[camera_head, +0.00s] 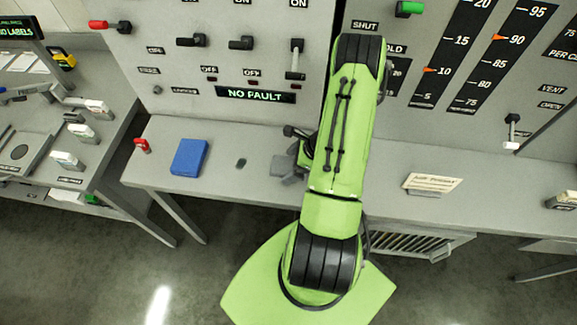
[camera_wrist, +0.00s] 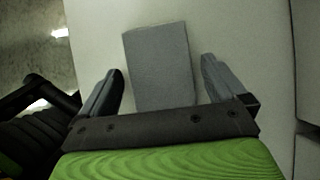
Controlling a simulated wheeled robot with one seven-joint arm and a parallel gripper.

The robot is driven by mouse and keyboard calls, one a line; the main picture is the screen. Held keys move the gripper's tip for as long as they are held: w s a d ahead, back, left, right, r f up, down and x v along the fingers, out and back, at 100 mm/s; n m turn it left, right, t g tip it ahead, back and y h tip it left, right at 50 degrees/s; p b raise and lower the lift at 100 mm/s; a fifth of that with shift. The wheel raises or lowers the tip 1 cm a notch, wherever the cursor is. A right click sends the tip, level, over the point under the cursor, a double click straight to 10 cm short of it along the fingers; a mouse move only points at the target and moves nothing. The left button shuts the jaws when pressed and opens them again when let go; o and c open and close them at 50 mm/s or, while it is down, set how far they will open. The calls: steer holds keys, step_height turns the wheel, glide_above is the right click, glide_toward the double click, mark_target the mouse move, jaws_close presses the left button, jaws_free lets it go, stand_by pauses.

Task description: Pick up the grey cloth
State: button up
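The grey cloth (camera_wrist: 158,48) shows in the wrist view as a flat, folded rectangle on the pale grey bench. My gripper (camera_wrist: 162,70) is open, with one dark finger on each side of the cloth. A gap of bench shows between the cloth and each fingertip. The cloth's near end is hidden behind the gripper's body. I cannot tell from this view how high the fingers are above the bench. In the head view my green arm covers much of this area, and a grey shape (camera_head: 285,168) shows beside it; I cannot tell whether it is the cloth.
A blue cloth or pad (camera_head: 189,157) lies on the bench (camera_head: 225,185) to the left, near a red-handled item (camera_head: 142,145). A small sign (camera_head: 432,183) stands to the right. The control panel (camera_head: 240,120) with switches rises behind. The bench between arm and sign is clear.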

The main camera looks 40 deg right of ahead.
mark_target(291, 165)
steer(key=c, duration=0.9)
steer(key=shift+r, duration=0.15)
steer(key=shift+c, duration=0.2)
step_height(291, 165, up, 10)
steer(key=o, duration=0.4)
steer(key=c, duration=0.3)
steer(key=shift+f, duration=0.2)
